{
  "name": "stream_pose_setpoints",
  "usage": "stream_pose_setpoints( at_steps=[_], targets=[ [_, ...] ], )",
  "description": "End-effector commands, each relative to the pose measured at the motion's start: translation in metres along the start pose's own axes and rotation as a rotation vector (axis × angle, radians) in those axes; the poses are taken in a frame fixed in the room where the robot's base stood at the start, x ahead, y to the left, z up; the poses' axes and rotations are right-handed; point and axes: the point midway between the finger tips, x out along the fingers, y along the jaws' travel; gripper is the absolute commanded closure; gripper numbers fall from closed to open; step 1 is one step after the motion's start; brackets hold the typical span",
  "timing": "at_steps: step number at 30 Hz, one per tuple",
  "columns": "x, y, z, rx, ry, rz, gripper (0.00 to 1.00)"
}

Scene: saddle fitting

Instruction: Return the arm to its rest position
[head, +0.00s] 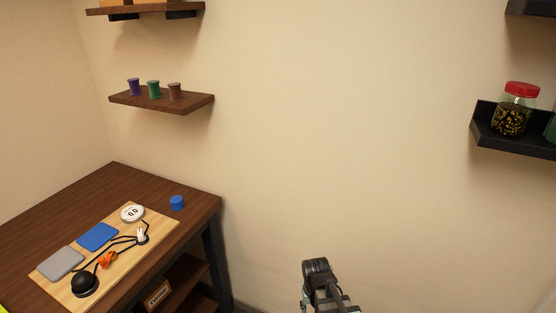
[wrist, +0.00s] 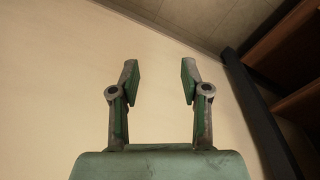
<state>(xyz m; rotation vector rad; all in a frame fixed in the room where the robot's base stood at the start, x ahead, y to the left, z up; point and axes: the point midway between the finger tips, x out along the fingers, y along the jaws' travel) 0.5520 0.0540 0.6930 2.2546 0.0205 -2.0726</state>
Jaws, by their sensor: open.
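My gripper (wrist: 160,82) is open and empty in the wrist view. In the head view a dark part of my arm (head: 318,275) shows at the bottom, right of the centre, in front of the plain wall and well to the right of the table (head: 50,215). The fingertips cannot be made out in the head view.
On the table, a wooden board (head: 150,245) holds a round white gauge (head: 132,213), blue and grey pads, an orange piece and a black dome. A blue cylinder (head: 177,202) stands beside the board. A shelf (head: 190,104) holds three spools. A red-lidded jar (head: 513,110) stands at right.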

Motion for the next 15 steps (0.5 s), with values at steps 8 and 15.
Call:
stream_pose_setpoints(
  at_steps=[8,15],
  targets=[
    [0.023,0.053,0.050,0.071,-0.081,-0.047,0.54],
    [0.062,0.046,0.091,0.064,-0.177,-0.050,0.54]
  ],
)
